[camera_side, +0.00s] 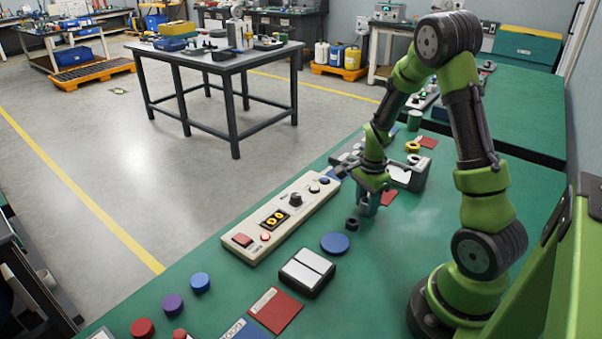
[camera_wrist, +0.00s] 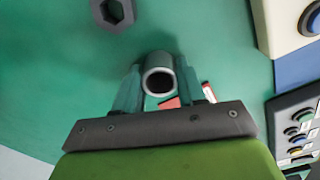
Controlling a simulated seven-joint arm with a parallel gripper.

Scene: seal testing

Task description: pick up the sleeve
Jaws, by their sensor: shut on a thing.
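The sleeve (camera_wrist: 151,65) is a short grey-green tube with a dark bore, seen nearly end-on in the wrist view. It sits between the two teal fingers of my gripper (camera_wrist: 161,82), one finger on each side of it. In the side view my gripper (camera_side: 370,195) points down over the green bench, shut on the sleeve (camera_side: 369,208). The sleeve looks upright there, its upper part hidden by the fingers. I cannot tell whether its lower end touches the bench top.
A black hex nut (camera_side: 352,224) lies close by and also shows in the wrist view (camera_wrist: 127,12). A blue disc (camera_side: 335,243), a cream control panel (camera_side: 250,243) and a red card (camera_side: 390,198) are near. Grey equipment (camera_side: 418,174) stands behind. Bare bench lies between gripper and my base.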

